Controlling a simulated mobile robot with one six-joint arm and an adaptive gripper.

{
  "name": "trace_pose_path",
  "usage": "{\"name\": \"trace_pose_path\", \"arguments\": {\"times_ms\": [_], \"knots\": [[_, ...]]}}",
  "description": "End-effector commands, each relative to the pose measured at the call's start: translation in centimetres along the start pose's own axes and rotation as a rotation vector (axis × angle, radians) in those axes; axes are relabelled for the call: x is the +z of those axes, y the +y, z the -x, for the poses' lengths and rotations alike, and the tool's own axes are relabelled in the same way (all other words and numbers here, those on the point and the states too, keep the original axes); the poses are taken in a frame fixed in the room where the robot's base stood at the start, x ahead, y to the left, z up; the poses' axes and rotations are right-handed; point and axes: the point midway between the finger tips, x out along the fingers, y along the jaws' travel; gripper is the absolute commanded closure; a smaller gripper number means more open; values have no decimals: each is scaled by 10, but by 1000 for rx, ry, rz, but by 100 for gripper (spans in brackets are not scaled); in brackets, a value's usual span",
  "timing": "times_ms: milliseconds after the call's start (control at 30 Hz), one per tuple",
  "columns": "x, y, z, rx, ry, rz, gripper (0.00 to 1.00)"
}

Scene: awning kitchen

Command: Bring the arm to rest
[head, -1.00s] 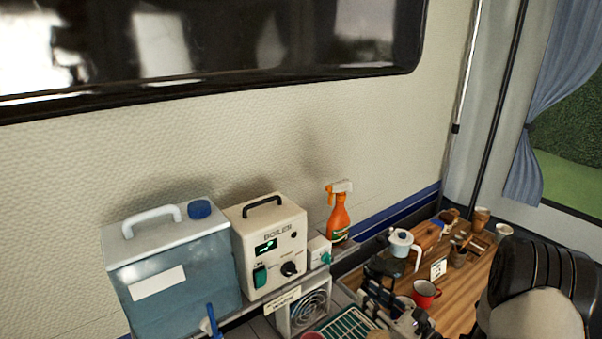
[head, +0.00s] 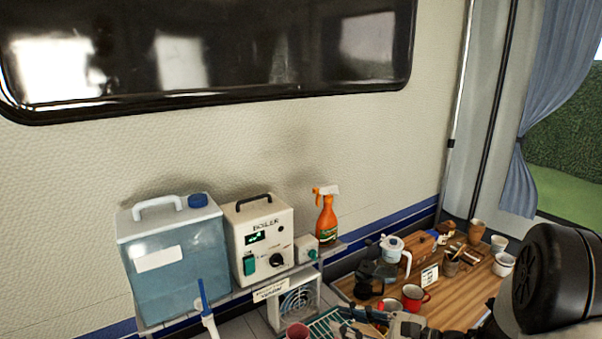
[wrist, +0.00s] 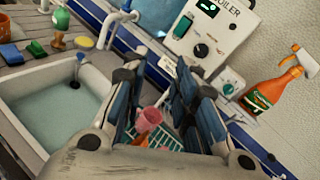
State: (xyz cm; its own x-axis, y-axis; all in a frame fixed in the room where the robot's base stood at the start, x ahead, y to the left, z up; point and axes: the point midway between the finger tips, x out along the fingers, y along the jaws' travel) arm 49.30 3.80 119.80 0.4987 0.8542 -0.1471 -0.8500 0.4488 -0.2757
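My gripper (wrist: 156,75) is open in the wrist view, with its two dark blue-grey fingers apart and nothing held between them. A pink cup (wrist: 148,120) and a green rack (wrist: 165,134) show through the gap, beyond the fingers; I cannot tell the distance. In the head view my gripper shows only partly at the bottom edge, above the front of the counter, and its fingertips are hard to make out. My arm comes in from the lower right.
A water tank (head: 172,262), a boiler (head: 262,240) and an orange spray bottle (head: 326,220) stand on a shelf along the wall. A wooden board (head: 450,300) at the right carries red mugs (head: 413,297), a kettle (head: 391,250) and cups. A sink (wrist: 60,110) lies left in the wrist view.

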Motion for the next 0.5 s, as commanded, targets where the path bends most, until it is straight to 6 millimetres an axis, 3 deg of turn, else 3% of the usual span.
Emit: {"name": "trace_pose_path", "arguments": {"times_ms": [100, 233, 400, 500], "knots": [[33, 45, -8, 184, 50, 163, 73], [57, 106, -1, 417, 137, 390, 73], [66, 170, 31, 692, 278, 724, 73], [63, 194, 57, 829, 373, 932, 73]]}}
